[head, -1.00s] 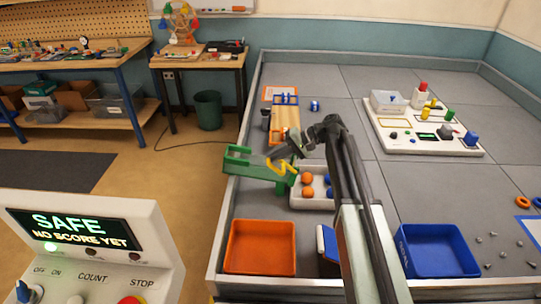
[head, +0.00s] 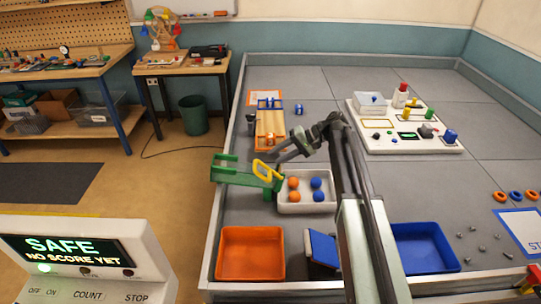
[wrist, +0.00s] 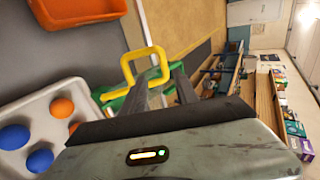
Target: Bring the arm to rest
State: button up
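My arm (head: 350,170) reaches out over the grey table from its near side. My gripper (head: 272,152) is raised near the left edge, just above and right of a yellow loop handle (head: 267,170). The handle stands on a green device (head: 232,170) at the table's left edge. In the wrist view, two dark fingers (wrist: 163,82) are apart with nothing visibly held between them. The yellow loop (wrist: 146,62) shows beyond the fingertips there; I cannot tell the exact gap.
A white tray (head: 306,208) with orange and blue balls lies close under my gripper. An orange tray (head: 250,275), a tilted blue panel (head: 322,247) and a blue tray (head: 420,265) are nearer. A wooden ramp (head: 270,126) stands behind.

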dwell(0.3)
jog(key=s+d+f+h, duration=0.5)
jog(key=s+d, duration=0.5)
jog(key=s, duration=0.1)
jog(key=s+d+f+m+t+h, duration=0.1)
jog(key=s+d+f+h, duration=0.3)
jog(key=s+d, duration=0.6)
jog(key=shift+s+f+h, duration=0.35)
jog(key=shift+s+h, duration=0.2)
jog(key=shift+h, duration=0.45)
